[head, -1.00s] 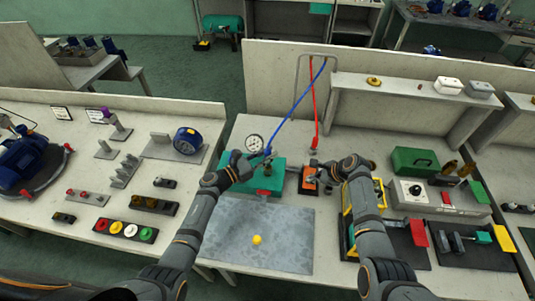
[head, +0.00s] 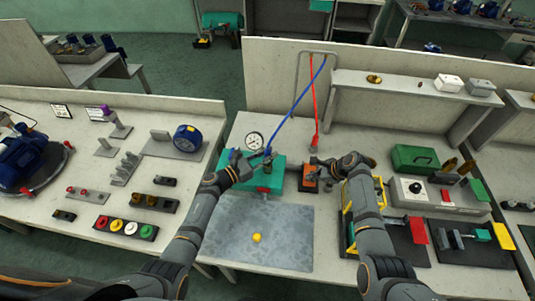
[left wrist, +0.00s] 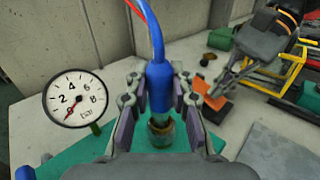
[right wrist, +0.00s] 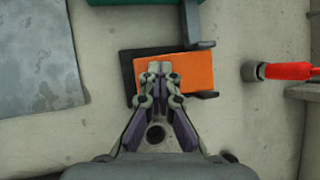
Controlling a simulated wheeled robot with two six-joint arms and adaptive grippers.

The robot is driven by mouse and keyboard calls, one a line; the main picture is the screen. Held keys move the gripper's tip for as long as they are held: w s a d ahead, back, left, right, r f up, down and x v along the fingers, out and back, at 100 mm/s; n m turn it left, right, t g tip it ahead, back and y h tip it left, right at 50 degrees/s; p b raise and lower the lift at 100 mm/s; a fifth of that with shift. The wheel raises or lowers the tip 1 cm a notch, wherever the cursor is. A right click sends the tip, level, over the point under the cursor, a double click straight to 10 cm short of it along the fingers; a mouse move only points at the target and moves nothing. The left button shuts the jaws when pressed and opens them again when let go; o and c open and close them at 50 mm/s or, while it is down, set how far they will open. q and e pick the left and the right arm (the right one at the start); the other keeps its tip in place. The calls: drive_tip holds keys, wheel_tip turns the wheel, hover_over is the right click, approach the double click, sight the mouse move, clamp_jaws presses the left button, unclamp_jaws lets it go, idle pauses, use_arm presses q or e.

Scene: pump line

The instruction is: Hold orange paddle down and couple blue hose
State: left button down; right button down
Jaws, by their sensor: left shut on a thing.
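My left gripper (head: 263,163) is shut on the blue hose (head: 300,98). In the left wrist view its fingers (left wrist: 160,105) clasp the blue hose end (left wrist: 158,85), upright, right over a dark brass-toned port (left wrist: 160,130) on the green block (left wrist: 90,150). I cannot tell whether the hose end is fully seated. My right gripper (head: 316,164) is at the orange paddle (head: 308,183). In the right wrist view its fingertips (right wrist: 160,70) are together over the orange paddle (right wrist: 190,72), apparently touching it, with nothing between them.
A round gauge (left wrist: 74,99) stands beside the port, its needle near the low end. A red hose (right wrist: 285,71) hangs behind the paddle. A yellow-framed rig (head: 350,222) sits under my right arm.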

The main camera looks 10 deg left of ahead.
use_arm(q)
drive_tip(key=shift+f, duration=0.7)
use_arm(e)
drive_tip(key=shift+f, duration=0.1)
idle(0.4)
use_arm(q)
drive_tip(key=c, duration=1.1)
unclamp_jaws()
drive_tip(key=shift+o, duration=0.4)
drive_tip(key=shift+o, duration=1.3)
drive_tip(key=shift+r, duration=3.5)
